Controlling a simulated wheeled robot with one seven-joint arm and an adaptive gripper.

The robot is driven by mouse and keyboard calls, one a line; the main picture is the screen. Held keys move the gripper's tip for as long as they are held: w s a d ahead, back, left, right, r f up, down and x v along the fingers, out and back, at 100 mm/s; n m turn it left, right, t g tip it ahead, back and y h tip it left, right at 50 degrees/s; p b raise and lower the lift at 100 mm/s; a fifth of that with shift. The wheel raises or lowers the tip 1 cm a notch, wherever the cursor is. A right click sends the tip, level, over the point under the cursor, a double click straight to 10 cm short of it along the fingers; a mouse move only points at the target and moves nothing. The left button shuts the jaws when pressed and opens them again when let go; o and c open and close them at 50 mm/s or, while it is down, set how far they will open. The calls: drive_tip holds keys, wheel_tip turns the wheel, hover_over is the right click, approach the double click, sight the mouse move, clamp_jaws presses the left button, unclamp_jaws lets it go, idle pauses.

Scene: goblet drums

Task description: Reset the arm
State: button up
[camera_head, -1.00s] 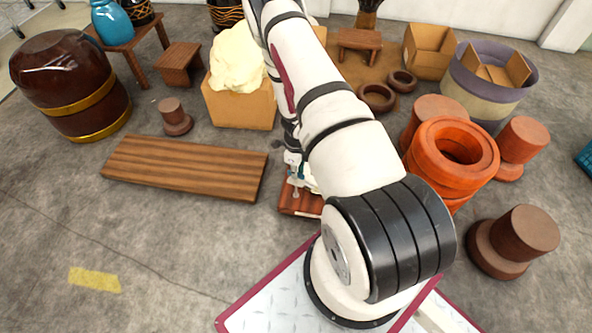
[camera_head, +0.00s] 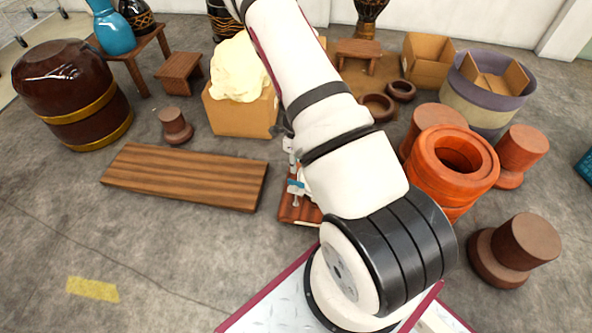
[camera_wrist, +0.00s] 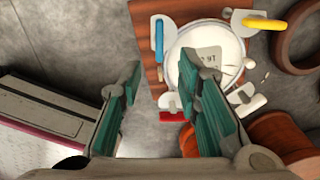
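My gripper (camera_wrist: 160,75) shows in the wrist view with its two green fingers spread apart and nothing between them. Beyond the fingers, toward the top of that view, is a round white drum-like piece (camera_wrist: 188,70) with a printed label, ringed by metal clamps with blue, yellow and red handles. It sits on a reddish wooden board (camera_wrist: 150,50), apart from the fingers. In the head view my arm (camera_head: 335,130) extends up and away from my base and hides most of this board (camera_head: 300,208). My gripper cannot be made out there.
A long wooden plank (camera_head: 185,178) lies at left, near a large dark barrel drum (camera_head: 75,90). A box with a cream lump (camera_head: 240,115) stands behind. Orange rings (camera_head: 455,165), brown spools (camera_head: 515,245) and a round tub (camera_head: 490,95) crowd the right. The front-left floor is clear.

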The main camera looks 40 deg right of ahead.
drive_tip(key=shift+r, duration=0.85)
